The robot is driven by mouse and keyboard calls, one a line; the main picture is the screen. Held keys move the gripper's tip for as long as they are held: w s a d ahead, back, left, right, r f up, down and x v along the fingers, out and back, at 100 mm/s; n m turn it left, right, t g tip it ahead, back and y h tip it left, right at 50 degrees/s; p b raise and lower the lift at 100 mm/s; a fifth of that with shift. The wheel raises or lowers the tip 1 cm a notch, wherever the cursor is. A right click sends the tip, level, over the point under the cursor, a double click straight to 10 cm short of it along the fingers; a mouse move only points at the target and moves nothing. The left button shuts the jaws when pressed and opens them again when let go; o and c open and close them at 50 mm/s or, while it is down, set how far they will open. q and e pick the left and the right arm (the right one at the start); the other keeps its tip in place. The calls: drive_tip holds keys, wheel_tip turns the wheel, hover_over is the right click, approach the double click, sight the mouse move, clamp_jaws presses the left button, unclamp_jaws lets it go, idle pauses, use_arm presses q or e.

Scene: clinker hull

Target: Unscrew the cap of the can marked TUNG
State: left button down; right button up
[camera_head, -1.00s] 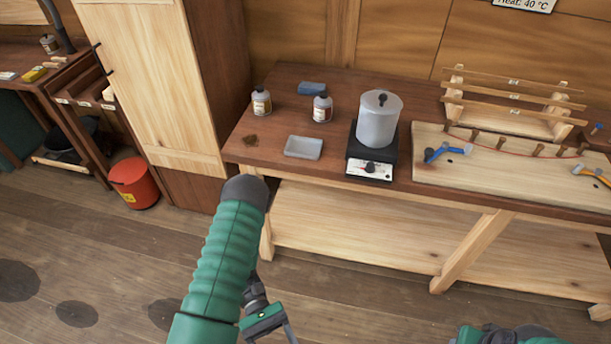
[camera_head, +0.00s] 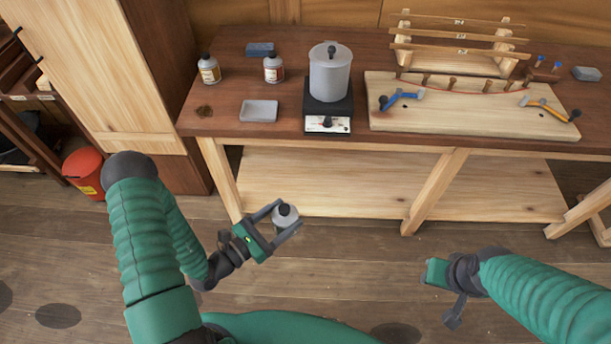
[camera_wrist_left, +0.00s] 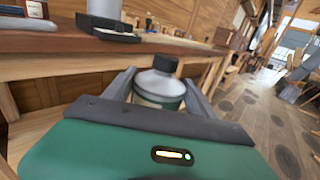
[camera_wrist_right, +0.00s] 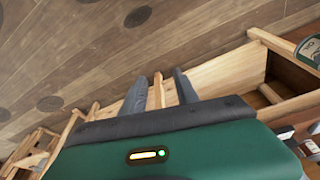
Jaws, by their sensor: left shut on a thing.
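My left gripper (camera_head: 283,221) is shut around a small grey can (camera_head: 285,213) with a dark cap, held in the air in front of the bench. In the left wrist view the can (camera_wrist_left: 160,88) stands roughly upright between the fingers, its black cap (camera_wrist_left: 165,64) on top and clear of them. Two similar capped cans, left (camera_head: 209,69) and right (camera_head: 273,68), stand on the bench.
A red bucket (camera_head: 83,170) stands left. The floor before the bench is clear.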

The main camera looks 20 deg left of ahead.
drive_tip(key=shift+o, duration=0.7)
drive_tip(key=shift+w+d, duration=0.1)
drive_tip(key=shift+o, duration=0.6)
drive_tip(key=shift+w, duration=0.1)
drive_tip(key=w+a+r+m+g, duration=0.15)
drive_tip(key=w+a+m, duration=0.35)
drive_tip(key=a+m, duration=0.7)
drive_tip(key=w+a+r+m+g, duration=0.1)
drive_tip(key=w+a+r+m, duration=0.3)
drive_tip(key=a+m, duration=0.8)
use_arm(q)
drive_tip(key=w+d+f+m+g+h, duration=0.1)
drive_tip(key=w+d+m+g+h, duration=0.1)
drive_tip(key=d+m+g+h, duration=0.6)
drive_tip(key=d+g, duration=0.2)
drive_tip(key=d, duration=0.4)
drive_tip(key=shift+d+f+m, duration=0.3)
drive_tip(key=shift+d+f, duration=0.05)
use_arm(e)
wheel_tip(320, 180, down, 9)
drive_tip(key=shift+w+a, duration=0.25)
drive_tip(key=shift+w, duration=0.05)
use_arm(q)
drive_tip(key=shift+s, duration=0.1)
use_arm(e)
drive_tip(key=shift+r, duration=0.1)
